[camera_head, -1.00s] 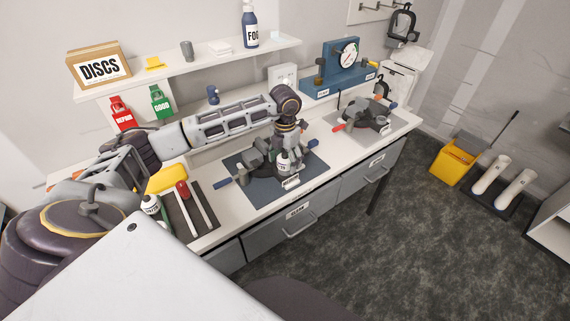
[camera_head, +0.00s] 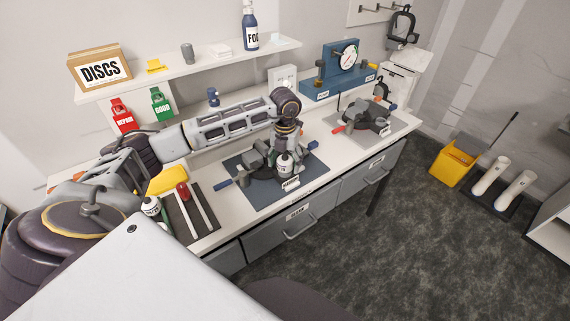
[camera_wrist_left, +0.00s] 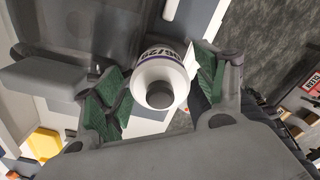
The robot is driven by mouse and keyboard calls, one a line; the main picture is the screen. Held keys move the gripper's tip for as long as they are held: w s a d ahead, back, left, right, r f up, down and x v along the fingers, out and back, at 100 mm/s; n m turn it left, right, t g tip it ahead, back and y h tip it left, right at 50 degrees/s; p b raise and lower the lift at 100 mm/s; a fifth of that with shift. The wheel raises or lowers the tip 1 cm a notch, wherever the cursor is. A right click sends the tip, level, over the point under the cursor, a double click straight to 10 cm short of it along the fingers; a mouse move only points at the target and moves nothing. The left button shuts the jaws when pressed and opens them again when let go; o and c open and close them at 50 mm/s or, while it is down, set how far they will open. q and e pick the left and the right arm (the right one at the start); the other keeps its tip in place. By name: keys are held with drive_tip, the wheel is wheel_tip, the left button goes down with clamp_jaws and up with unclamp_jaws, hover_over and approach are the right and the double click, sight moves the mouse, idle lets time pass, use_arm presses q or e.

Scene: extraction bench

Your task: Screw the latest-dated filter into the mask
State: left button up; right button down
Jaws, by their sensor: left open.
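My left gripper (camera_head: 284,146) is over the blue mat, open, pointing down. In the left wrist view its green-padded fingers (camera_wrist_left: 157,92) stand on either side of a white canister, likely a filter (camera_wrist_left: 166,65), with a purple band, a grey round end and a partly readable date. The canister also shows in the head view (camera_head: 285,165), upright below the gripper, in front of a grey device (camera_head: 252,160) with a blue handle. Whether a finger touches it I cannot tell. A dark mask-like piece (camera_head: 403,24) hangs at the back right. My right gripper is out of view.
A second grey device (camera_head: 366,116) with red and blue handles stands on the right mat. A blue gauge stand (camera_head: 341,70) is behind it. A white-and-green bottle (camera_head: 151,206) and red-handled tool (camera_head: 183,193) lie left. The shelf (camera_head: 190,66) overhangs the back.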

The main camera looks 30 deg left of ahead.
use_arm(q)
drive_tip(key=shift+n+p, duration=0.45)
drive_tip(key=shift+n, duration=2.25)
drive_tip(key=shift+n+p, duration=0.5)
drive_tip(key=shift+n, duration=2.4)
drive_tip(key=c, duration=1.2)
drive_tip(key=shift+m, duration=0.3)
